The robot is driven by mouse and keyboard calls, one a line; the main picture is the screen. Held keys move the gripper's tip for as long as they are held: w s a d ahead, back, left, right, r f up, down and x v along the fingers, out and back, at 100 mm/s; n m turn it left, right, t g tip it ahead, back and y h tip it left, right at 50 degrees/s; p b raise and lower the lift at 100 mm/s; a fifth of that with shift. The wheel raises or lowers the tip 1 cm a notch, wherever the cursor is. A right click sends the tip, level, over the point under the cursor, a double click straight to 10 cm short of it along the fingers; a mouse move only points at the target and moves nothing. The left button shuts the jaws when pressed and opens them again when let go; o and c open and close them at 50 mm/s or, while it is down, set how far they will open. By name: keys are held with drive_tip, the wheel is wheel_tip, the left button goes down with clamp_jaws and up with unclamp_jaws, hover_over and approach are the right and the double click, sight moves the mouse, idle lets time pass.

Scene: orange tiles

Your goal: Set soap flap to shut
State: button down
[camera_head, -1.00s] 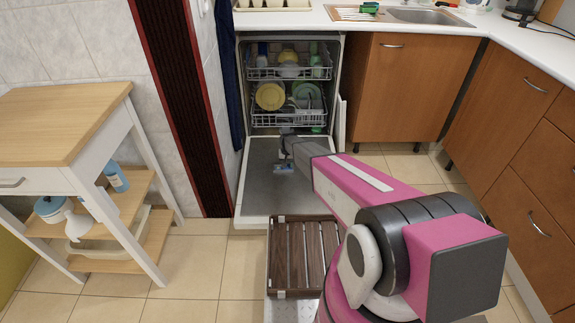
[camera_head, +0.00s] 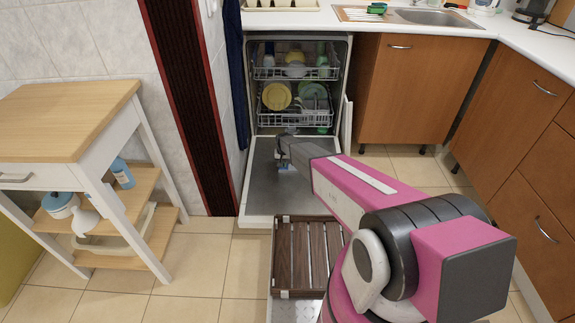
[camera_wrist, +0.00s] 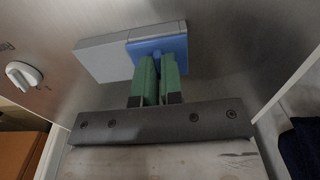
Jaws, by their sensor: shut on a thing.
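The soap flap (camera_wrist: 172,45) is a blue plate on the right part of a grey dispenser (camera_wrist: 100,58), set in the inner face of the lowered dishwasher door (camera_head: 262,195). In the wrist view my gripper (camera_wrist: 158,62) has its two green fingers close together on a small blue part at the flap's near edge. The fingers hide part of that edge, and I cannot tell whether the flap is flush with the dispenser. In the head view the blue flap (camera_head: 286,168) shows small beneath my gripper (camera_head: 285,158).
The dishwasher racks (camera_head: 294,119) hold several dishes behind the door. A slatted dark wood crate (camera_head: 284,258) is in front of the door. A wooden-topped trolley (camera_head: 65,120) stands at left, and brown cabinets (camera_head: 405,90) are at right. A round white knob (camera_wrist: 24,75) is on the door.

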drive_tip(key=c, duration=1.2)
unclamp_jaws()
drive_tip(key=shift+a, duration=0.25)
drive_tip(key=shift+c, duration=0.2)
drive_tip(key=shift+r, duration=0.1)
wheel_tip(320, 180, up, 11)
drive_tip(key=shift+f, duration=0.2)
drive_tip(key=s+d+r, duration=0.7)
drive_tip(key=s+r, duration=0.1)
drive_tip(key=s, duration=0.4)
drive_tip(key=s+d+r, duration=0.8)
drive_tip(key=s+r, duration=0.1)
drive_tip(key=s, duration=0.4)
drive_tip(key=s+d+r, duration=0.8)
drive_tip(key=s, duration=0.4)
drive_tip(key=shift+s+r, duration=0.25)
drive_tip(key=shift+r, duration=0.05)
